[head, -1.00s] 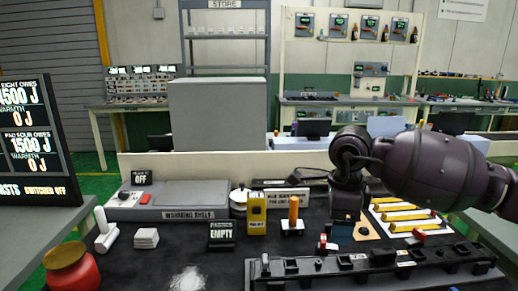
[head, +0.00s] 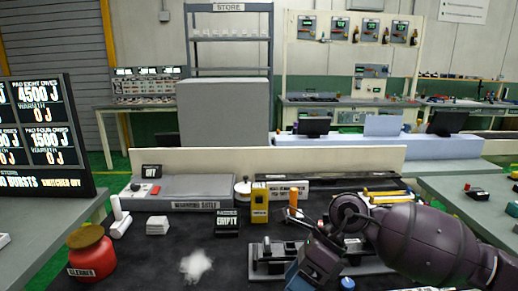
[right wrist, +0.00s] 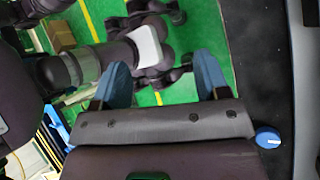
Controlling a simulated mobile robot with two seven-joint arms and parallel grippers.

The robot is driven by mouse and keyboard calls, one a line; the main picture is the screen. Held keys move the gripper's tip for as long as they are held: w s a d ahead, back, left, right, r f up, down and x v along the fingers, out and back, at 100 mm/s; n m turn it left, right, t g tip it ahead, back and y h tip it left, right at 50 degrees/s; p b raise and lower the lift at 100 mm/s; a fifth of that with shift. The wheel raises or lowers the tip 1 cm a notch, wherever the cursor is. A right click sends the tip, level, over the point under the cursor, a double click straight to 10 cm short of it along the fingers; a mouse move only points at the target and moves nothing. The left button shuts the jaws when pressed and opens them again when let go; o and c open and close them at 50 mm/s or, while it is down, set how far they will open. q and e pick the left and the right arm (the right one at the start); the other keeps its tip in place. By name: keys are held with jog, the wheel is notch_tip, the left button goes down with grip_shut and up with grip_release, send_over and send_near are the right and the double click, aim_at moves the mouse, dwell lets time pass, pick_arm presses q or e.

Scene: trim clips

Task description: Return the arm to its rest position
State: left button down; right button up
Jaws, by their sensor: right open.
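My right arm comes in from the right in the head view, dark purple and bent, over the right part of the dark work mat (head: 150,262). Its gripper (head: 305,272) points down and toward the front edge, partly cut off by the picture's bottom. In the right wrist view the two blue fingers of the right gripper (right wrist: 163,78) stand wide apart with nothing between them. Green floor and parts of my own body show beyond them. My left gripper is in neither view.
A black clip rail (head: 268,262) lies beside the right gripper, partly hidden by the arm. A blue knob (head: 347,284) is close by.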

jog(key=s+a+m+t+y, duration=0.3)
jog(key=s+a+m+y, duration=0.15)
jog(key=m+y, duration=0.7)
jog(key=d+f+m+t+h, duration=0.55)
jog(key=m+t, duration=0.35)
jog(key=m, duration=0.4)
jog(key=d+f+m+t+h, duration=0.4)
jog(key=d+f+m+t, duration=0.4)
jog(key=m, duration=0.5)
jog(key=s+d+f+m+g+h, duration=0.5)
jog(key=s+d+f+m+h, duration=0.4)
jog(key=s+f, duration=0.5)
jog(key=s+d+m, duration=0.1)
jog(key=d+m, duration=0.1)
jog(key=m, duration=0.1)
jog(key=shift+d, duration=0.2)
jog(key=shift+f, duration=0.1)
